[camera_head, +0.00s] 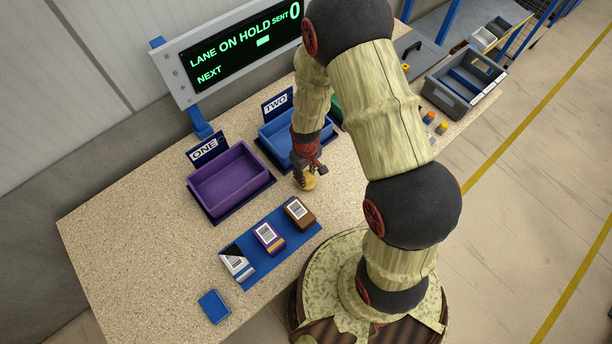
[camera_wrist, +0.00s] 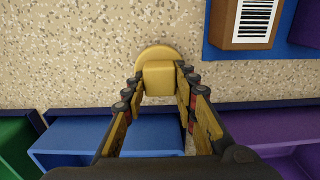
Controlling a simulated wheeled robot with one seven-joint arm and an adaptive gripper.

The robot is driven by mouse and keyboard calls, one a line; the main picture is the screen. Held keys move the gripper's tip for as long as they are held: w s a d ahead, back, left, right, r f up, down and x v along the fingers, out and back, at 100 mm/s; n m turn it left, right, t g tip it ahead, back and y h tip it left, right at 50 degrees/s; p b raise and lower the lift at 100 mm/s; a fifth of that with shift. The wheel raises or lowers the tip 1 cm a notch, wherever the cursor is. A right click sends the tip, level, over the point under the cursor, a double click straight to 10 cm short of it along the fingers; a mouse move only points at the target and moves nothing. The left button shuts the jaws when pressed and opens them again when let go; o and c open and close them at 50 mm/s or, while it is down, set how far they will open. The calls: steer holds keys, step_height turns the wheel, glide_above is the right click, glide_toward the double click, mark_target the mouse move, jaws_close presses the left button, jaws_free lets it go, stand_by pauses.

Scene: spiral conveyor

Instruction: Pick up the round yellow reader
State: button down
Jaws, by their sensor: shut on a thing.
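The round yellow reader (camera_head: 308,182) is at my gripper on the speckled table, in front of the blue bin. In the wrist view the reader (camera_wrist: 158,76) shows a round yellow base and a block-shaped upper part. My gripper (camera_wrist: 160,88) has its two fingers on either side of the block and is shut on it. In the head view my gripper (camera_head: 305,172) points down at the reader and partly hides it. I cannot tell whether the reader's base touches the table.
A purple bin (camera_head: 230,187) marked ONE and a blue bin (camera_head: 272,135) marked TWO stand behind. A blue mat (camera_head: 250,268) holds three labelled boxes. A blue card-like item (camera_head: 214,306) lies at the front. A grey tote (camera_head: 452,103) stands at right. The table's left side is clear.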

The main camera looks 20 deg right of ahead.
step_height(320, 180, up, 3)
steer(key=shift+f, duration=0.2)
steer(key=s+d+r, duration=0.4)
steer(key=s+r, duration=0.5)
steer(key=s, duration=0.4)
steer(key=shift+s+d+r, duration=0.15)
steer(key=shift+r, duration=0.1)
steer(key=shift+s+d, duration=0.1)
